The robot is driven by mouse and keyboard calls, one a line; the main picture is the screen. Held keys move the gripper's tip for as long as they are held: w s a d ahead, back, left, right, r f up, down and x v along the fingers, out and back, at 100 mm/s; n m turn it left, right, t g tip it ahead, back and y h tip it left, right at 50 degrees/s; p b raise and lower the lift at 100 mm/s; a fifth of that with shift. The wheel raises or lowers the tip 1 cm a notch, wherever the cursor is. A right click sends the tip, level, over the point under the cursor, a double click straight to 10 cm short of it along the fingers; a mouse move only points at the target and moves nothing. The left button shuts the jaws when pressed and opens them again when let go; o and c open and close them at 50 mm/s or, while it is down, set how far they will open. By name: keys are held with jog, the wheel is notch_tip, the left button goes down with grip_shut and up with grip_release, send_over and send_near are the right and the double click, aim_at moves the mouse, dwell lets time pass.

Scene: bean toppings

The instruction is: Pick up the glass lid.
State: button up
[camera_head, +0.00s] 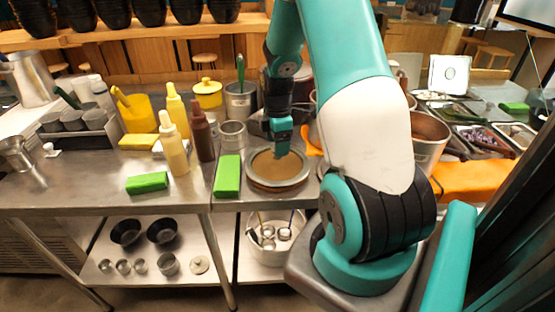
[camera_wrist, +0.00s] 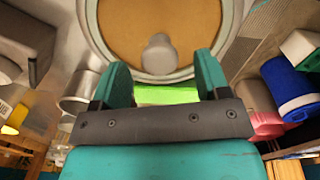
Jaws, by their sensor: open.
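The glass lid (camera_head: 270,172) is round with a metal rim and shows brown through its glass. It lies on the steel counter in the head view, just below my gripper (camera_head: 282,150). In the wrist view the lid (camera_wrist: 150,18) fills the top middle, with its pale grey knob (camera_wrist: 160,54) towards the near rim. My gripper (camera_wrist: 162,68) is open there, its two fingers apart on either side of the knob's line. The fingers look empty. I cannot tell the exact gap between fingertips and knob.
A green block (camera_head: 228,175) lies left of the lid, and another green block (camera_head: 148,183) lies further left. A large pot (camera_head: 430,135) and an orange cloth (camera_head: 470,180) are to the right.

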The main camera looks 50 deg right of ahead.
jog(key=shift+f, duration=1.25)
jog(key=c, duration=1.2)
jog(key=shift+r, duration=0.1)
